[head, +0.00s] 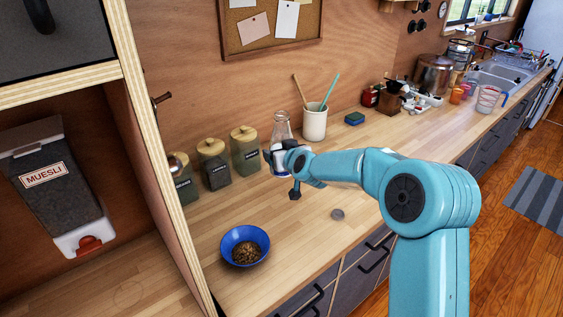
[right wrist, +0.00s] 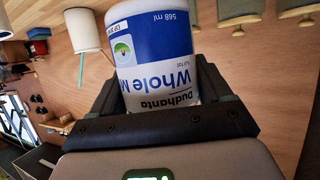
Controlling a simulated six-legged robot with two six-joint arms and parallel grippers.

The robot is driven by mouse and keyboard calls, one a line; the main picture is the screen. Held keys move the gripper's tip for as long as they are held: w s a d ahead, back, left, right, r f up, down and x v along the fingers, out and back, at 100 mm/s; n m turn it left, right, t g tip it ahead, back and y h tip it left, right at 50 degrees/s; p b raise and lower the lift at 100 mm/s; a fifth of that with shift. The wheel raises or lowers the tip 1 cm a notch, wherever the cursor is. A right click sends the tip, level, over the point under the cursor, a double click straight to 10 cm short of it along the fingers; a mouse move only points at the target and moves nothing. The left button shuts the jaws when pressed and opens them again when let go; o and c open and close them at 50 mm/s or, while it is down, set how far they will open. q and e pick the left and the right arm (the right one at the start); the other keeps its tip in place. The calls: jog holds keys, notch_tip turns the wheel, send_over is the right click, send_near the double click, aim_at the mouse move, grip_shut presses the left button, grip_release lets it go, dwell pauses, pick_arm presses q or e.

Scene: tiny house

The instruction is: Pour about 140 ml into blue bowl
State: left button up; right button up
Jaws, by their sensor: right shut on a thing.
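A blue bowl (head: 228,251) stands on the wooden counter, with brown muesli-like flakes in its bottom. My right gripper (head: 284,160) is shut on a milk bottle (head: 282,128), behind and to the right of the bowl. The bottle looks upright, with a clear neck. Its blue and white "Whole Milk" label (right wrist: 165,65) fills the space between the jaws in the right wrist view. The gripper hides part of the bottle in the head view, and I cannot tell whether its base touches the counter. My left gripper is not in view.
Several labelled jars (head: 213,165) stand left of the bottle, and a utensil crock (head: 314,124) stands behind it. A small grey disc (head: 338,214) lies on the counter. A muesli dispenser (head: 50,190) hangs in the left cabinet. The counter around the bowl is clear.

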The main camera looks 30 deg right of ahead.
aim_at(285, 138)
notch_tip(285, 138, up, 2)
jog(key=shift+r+p, duration=0.25)
jog(key=shift+p, duration=0.05)
jog(key=shift+r+p, duration=0.7)
jog(key=shift+r, duration=0.5)
